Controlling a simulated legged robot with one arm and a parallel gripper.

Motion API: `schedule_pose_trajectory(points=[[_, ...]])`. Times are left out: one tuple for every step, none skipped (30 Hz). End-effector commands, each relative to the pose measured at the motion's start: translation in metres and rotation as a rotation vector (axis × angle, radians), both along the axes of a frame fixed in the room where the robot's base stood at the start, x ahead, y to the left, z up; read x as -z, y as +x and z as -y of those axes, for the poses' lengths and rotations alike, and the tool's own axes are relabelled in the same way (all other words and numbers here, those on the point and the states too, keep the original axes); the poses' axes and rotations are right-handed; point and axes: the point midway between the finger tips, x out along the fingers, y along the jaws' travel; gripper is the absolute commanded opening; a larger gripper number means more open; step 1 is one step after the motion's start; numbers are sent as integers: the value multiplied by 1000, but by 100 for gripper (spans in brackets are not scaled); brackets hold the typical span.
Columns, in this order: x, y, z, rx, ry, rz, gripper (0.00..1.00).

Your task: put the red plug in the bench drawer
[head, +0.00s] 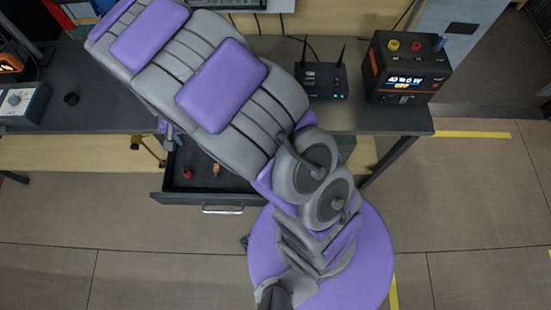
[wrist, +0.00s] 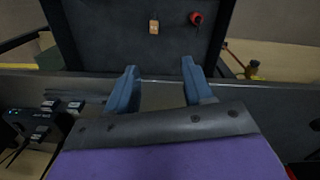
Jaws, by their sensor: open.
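The bench drawer (head: 232,187) is pulled open under the bench's front edge. The red plug (head: 187,174) lies on the drawer floor, left of a small tan-orange piece (head: 216,169). In the wrist view the red plug (wrist: 196,18) and the tan piece (wrist: 154,26) lie apart on the dark drawer floor (wrist: 110,35). My gripper (wrist: 160,85) is open with nothing between its fingers, by the bench edge and short of both pieces. In the head view my gripper (head: 171,136) shows partly, above the back left of the drawer. My arm covers part of the drawer's right side.
The dark bench top (head: 100,110) holds a black router (head: 322,80), a black power supply (head: 405,68) with coloured knobs, and a grey-blue device (head: 22,103) at far left. A small black cylinder (head: 71,98) stands near that device. The floor before the drawer is clear at left.

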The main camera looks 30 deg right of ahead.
Motion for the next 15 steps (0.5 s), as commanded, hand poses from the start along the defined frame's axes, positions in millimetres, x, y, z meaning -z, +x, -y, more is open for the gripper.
schedule_pose_trajectory(points=[[-19, -6, 12, -4, 2, 1, 52], [-28, -11, 18, -10, 3, -2, 52], [-41, -17, 26, -17, 5, -6, 52], [-50, -23, 32, -25, 5, -10, 52], [-58, -30, 38, -32, 5, -17, 52], [-69, -38, 46, -39, 6, -21, 52], [-77, -45, 52, -47, 7, -24, 52], [-84, -52, 57, -54, 7, -31, 52], [-95, -62, 64, -64, 10, -36, 52], [-102, -70, 69, -71, 12, -41, 52], [-109, -77, 74, -80, 14, -44, 52], [-119, -87, 81, -91, 17, -46, 52], [-125, -96, 85, -100, 19, -52, 52], [-131, -105, 90, -107, 20, -59, 52], [-139, -117, 96, -120, 22, -64, 52]])
